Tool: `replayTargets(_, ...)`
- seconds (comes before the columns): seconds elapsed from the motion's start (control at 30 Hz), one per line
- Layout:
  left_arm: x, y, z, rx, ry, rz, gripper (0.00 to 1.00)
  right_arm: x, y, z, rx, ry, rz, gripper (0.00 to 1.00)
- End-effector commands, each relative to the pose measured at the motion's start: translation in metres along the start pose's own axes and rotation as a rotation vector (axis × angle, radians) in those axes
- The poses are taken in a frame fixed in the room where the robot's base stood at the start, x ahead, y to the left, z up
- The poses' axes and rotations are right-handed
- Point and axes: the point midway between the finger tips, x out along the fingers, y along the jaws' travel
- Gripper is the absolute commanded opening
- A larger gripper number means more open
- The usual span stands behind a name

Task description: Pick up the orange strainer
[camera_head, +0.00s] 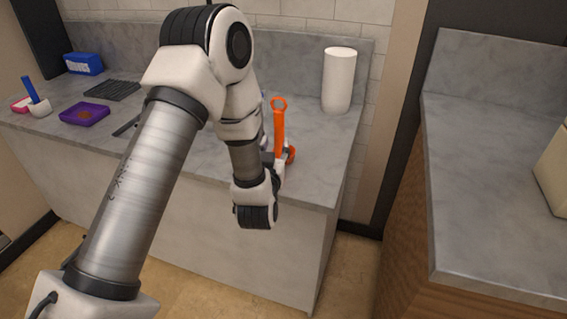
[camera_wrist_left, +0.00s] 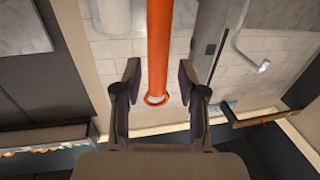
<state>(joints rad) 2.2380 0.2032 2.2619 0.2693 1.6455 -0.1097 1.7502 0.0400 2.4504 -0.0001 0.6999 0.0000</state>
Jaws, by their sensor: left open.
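The orange strainer (camera_head: 279,128) stands with its handle upright and the ring at the top, near the right end of the grey counter. Its lower part is partly hidden by my left gripper (camera_head: 279,160), which is around or right beside it. In the left wrist view, the orange handle (camera_wrist_left: 158,45) runs between the two fingers of my left gripper (camera_wrist_left: 159,75). The fingers are open, with a gap on each side of the handle. The handle's ring end lies between the fingers, close to the palm. My right gripper is not in view.
A white paper roll (camera_head: 339,82) stands behind the strainer to the right. A purple tray (camera_head: 84,114), a black rack (camera_head: 112,90), a blue box (camera_head: 84,64) and a white mortar (camera_head: 40,108) with a blue pestle are at the left. Another counter (camera_head: 490,190) is at the right.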

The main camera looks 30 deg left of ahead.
Motion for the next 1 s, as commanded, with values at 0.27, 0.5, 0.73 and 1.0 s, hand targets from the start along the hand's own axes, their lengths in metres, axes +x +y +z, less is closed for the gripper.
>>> replayTargets(0.27,0.045,0.003,-0.004,0.000,-0.004,0.001,0.41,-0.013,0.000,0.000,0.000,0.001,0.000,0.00)
replayTargets(0.5,0.059,0.004,-0.001,0.002,-0.007,0.004,0.41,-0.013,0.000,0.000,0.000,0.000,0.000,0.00)
replayTargets(0.73,0.059,0.004,-0.001,0.002,-0.008,0.004,0.00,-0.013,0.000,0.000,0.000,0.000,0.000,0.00)
replayTargets(1.0,0.059,0.004,-0.001,0.002,-0.008,0.004,0.00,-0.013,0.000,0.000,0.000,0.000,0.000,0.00)
